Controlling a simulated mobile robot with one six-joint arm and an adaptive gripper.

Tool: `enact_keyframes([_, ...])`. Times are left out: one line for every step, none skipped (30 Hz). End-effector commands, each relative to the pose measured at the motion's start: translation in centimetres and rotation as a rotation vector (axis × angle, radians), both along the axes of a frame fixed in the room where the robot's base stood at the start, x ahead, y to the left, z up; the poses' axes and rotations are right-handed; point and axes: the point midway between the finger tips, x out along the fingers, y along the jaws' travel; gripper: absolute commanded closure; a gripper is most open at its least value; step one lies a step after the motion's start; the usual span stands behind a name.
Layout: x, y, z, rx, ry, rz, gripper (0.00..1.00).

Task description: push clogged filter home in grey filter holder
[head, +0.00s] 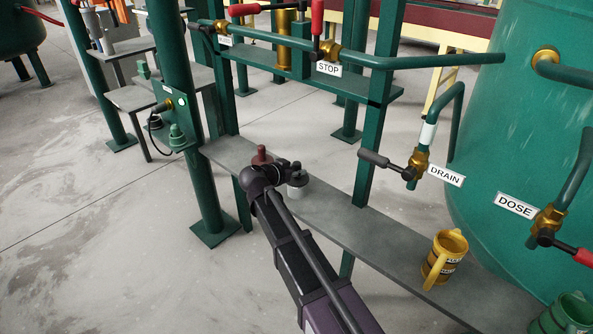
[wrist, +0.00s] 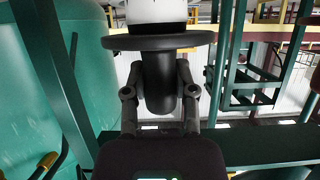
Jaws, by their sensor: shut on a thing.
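In the head view a pale grey-white cylinder with a dark top (head: 297,190) stands at my gripper (head: 290,172), over the grey shelf. In the wrist view my gripper (wrist: 159,80) has its two fingers on either side of a black stem (wrist: 160,92) and is shut on it. Above the stem are a wide black flange (wrist: 158,42) and a white body (wrist: 155,12), cut off by the frame. I take this held part as the clogged filter. I cannot tell filter from grey holder in the head view, nor how deep the filter sits.
A dark red piece (head: 261,156) stands just behind my gripper on the long grey shelf (head: 340,220). A green post (head: 366,150) rises from the shelf to the right. A yellow mug (head: 444,258) stands farther right, near the DRAIN valve (head: 418,160) and green tank (head: 530,130).

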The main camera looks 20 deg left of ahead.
Motion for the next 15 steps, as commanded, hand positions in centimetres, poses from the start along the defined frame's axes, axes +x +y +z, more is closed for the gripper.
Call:
enact_keyframes([-0.01, 0.0, -0.17, 0.0, -0.001, 0.0, 1.0])
enact_keyframes([0.0, 0.01, -0.22, 0.0, -0.001, 0.0, 1.0])
enact_keyframes([0.0, 0.01, -0.29, 0.0, -0.001, 0.0, 1.0])
enact_keyframes([0.0, 0.01, -0.35, 0.0, -0.001, 0.0, 1.0])
enact_keyframes([0.0, 0.01, -0.4, 0.0, -0.001, 0.0, 1.0])
enact_keyframes([0.0, 0.0, -0.47, 0.0, -0.001, 0.0, 1.0])
enact_keyframes([0.0, 0.0, -0.52, 0.0, -0.001, 0.0, 1.0])
enact_keyframes([0.0, 0.01, -0.57, 0.0, -0.001, 0.0, 1.0])
enact_keyframes([0.0, 0.01, -0.65, 0.0, -0.001, 0.0, 1.0])
enact_keyframes([0.0, 0.01, -0.69, 0.0, -0.001, 0.0, 1.0])
enact_keyframes([0.0, 0.01, -0.74, 0.0, -0.001, 0.0, 1.0])
enact_keyframes([0.0, 0.01, -0.82, 0.0, -0.001, 0.0, 1.0])
enact_keyframes([-0.01, 0.01, -0.86, 0.0, -0.001, 0.0, 1.0])
enact_keyframes([0.0, 0.01, -0.91, 0.0, -0.001, 0.0, 1.0])
enact_keyframes([0.0, 0.01, -0.85, 0.0, -0.001, 0.0, 0.59])
